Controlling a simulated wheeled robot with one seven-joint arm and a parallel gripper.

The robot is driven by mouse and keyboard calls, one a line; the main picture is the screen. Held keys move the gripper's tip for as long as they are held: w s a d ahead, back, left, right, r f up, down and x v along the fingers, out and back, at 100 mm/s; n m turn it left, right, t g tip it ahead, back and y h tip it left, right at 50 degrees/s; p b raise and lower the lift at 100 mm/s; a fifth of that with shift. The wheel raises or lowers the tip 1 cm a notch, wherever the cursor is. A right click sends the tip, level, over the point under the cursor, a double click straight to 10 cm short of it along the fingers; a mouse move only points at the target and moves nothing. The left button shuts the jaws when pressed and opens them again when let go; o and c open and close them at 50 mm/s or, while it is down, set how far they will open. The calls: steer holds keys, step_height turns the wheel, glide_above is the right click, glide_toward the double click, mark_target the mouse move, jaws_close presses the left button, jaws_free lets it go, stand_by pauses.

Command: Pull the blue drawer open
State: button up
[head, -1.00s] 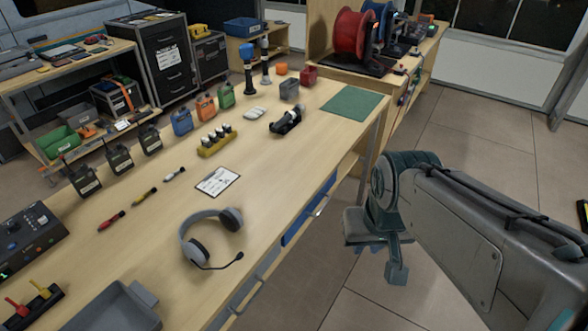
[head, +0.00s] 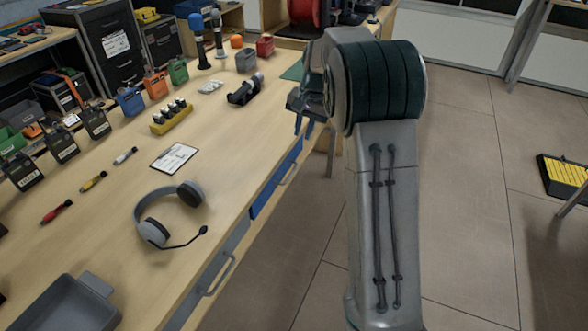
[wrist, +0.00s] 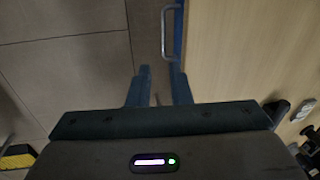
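The blue drawer (head: 276,182) is under the front edge of the long wooden workbench (head: 120,215). Its front looks flush with the bench, and its metal bar handle (head: 289,173) stands out on the aisle side. My gripper (head: 302,118) is beyond the drawer's far end in the head view, close to the bench edge and partly hidden by my arm. In the wrist view my gripper (wrist: 158,92) is open, its two fingers apart with floor between them. The drawer's handle (wrist: 166,32) shows ahead of the fingers, apart from them, beside the blue drawer front (wrist: 179,45).
A grey drawer (head: 213,268) with its own handle is nearer on the same bench side. A headset (head: 170,212), a white card (head: 174,158) and a battery row (head: 171,117) lie on top. The aisle floor (head: 465,190) is open; a black-and-yellow object (head: 563,175) lies right.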

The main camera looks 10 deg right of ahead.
mark_target(293, 170)
steer(key=shift+m, duration=0.3)
steer(key=w+f, duration=0.1)
steer(key=f, duration=0.4)
steer(key=w+a+f+b, duration=0.1)
steer(key=w+f, duration=0.1)
steer(key=f, duration=0.4)
steer(key=w+f, duration=0.1)
steer(key=f, duration=0.4)
steer(key=shift+w+a+f, duration=0.3)
steer(key=shift+a+f, duration=0.05)
steer(key=shift+f, duration=0.05)
jaws_close()
